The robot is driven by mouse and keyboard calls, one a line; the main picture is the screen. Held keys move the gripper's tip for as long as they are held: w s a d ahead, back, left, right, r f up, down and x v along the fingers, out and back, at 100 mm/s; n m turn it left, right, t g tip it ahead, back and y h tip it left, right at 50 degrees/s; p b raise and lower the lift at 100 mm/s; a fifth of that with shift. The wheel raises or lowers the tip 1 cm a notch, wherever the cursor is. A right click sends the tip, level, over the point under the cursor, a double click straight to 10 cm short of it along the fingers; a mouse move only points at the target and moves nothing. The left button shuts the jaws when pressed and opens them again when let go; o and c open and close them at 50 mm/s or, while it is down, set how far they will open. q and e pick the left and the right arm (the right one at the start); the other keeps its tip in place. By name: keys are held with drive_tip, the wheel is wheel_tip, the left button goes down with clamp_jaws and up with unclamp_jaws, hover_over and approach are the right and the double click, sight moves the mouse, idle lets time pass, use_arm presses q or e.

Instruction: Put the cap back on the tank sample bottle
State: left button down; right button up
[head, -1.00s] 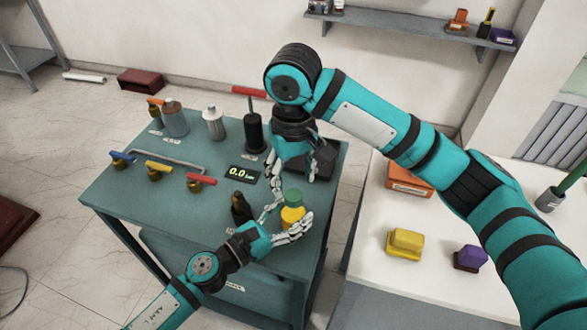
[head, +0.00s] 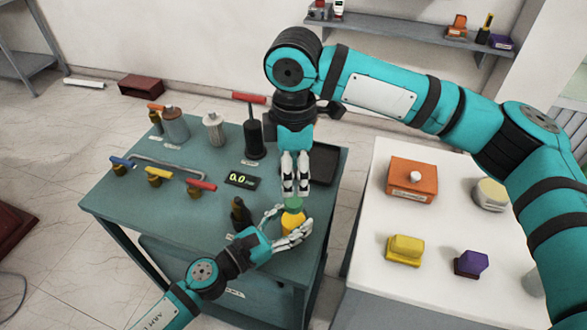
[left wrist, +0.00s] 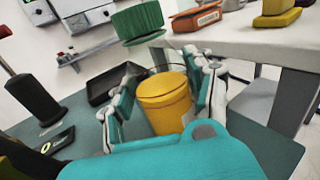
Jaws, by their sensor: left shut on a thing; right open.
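The tank sample bottle (head: 292,223) is a yellow cylinder near the front right of the green table. It fills the middle of the left wrist view (left wrist: 165,100). My left gripper (head: 290,217) is shut on it, with fingers on both sides. The green ribbed cap (head: 294,203) shows just above the bottle. In the left wrist view the cap (left wrist: 137,22) sits above and left of the yellow top, with a visible gap; what supports it is unclear. My right gripper (head: 296,190) is open, fingers pointing down directly over the cap. Whether its fingertips touch the cap is unclear.
A dark bottle (head: 240,212) stands left of the yellow one. A display (head: 241,180), a black tray (head: 325,165), a black bushing (head: 252,135) and coloured valve handles (head: 158,170) share the table. A white table (head: 440,215) with several boxes stands to the right.

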sight(293, 201)
drive_tip(key=shift+f, duration=0.1)
drive_tip(key=shift+f, duration=3.95)
drive_tip(key=shift+c, duration=0.2)
clamp_jaws()
drive_tip(key=shift+o, duration=0.9)
unclamp_jaws()
wheel_tip(293, 201, up, 12)
